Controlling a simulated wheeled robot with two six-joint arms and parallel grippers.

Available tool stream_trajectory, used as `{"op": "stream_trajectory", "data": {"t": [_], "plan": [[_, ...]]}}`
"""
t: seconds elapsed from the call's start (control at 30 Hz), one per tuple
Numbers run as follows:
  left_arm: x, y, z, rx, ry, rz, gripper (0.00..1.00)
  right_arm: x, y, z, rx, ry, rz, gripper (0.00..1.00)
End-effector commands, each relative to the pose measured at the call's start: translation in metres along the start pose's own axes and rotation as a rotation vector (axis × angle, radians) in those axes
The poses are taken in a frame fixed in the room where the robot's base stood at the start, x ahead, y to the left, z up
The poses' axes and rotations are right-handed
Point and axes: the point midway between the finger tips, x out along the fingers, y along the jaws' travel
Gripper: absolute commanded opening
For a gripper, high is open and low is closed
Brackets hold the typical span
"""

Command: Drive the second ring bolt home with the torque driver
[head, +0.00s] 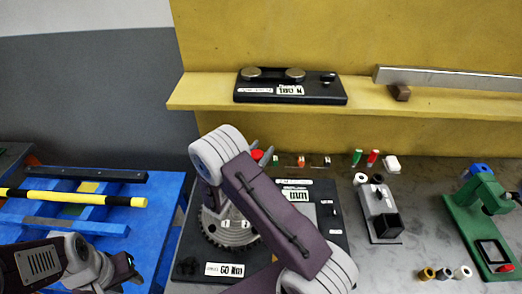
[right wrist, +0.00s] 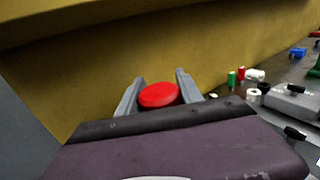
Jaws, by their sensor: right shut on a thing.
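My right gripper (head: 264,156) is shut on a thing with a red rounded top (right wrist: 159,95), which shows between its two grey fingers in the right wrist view. It looks like the torque driver, but its lower part is hidden. The positioner (head: 187,268) is a black-based unit with a toothed grey ring plate (head: 229,233) with small numbered labels. My right arm covers much of it, and I cannot make out the second ring bolt. My left gripper (head: 125,272) is low at the left, over the blue table's edge; its fingers are too unclear to judge.
A blue table (head: 165,200) with a yellow-and-black bar (head: 80,198) stands left. A yellow shelf (head: 210,95) behind carries a black panel (head: 290,87) and a metal bar (head: 450,80). A grey block device (head: 380,212) and green press (head: 480,215) stand right, with small parts around.

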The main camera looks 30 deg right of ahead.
Motion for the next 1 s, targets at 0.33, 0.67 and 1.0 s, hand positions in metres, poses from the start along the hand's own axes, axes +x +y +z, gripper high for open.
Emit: {"op": "stream_trajectory", "data": {"t": [0.33, 0.67, 1.0], "plan": [[0.0, 0.0, 0.0, 0.0, 0.0, 0.0, 0.36, 0.0001, 0.0002, 0.0007, 0.001, -0.002, 0.0, 0.0], [0.0026, -0.0001, 0.0003, 0.0, 0.0, 0.0, 0.36, 0.0, 0.0002, -0.002, 0.001, -0.001, 0.0, 0.0], [0.0052, -0.0001, 0.0005, 0.0, 0.0, 0.0, 0.36, 0.0, 0.0001, -0.0049, 0.0, -0.001, 0.0, 0.0]]}}
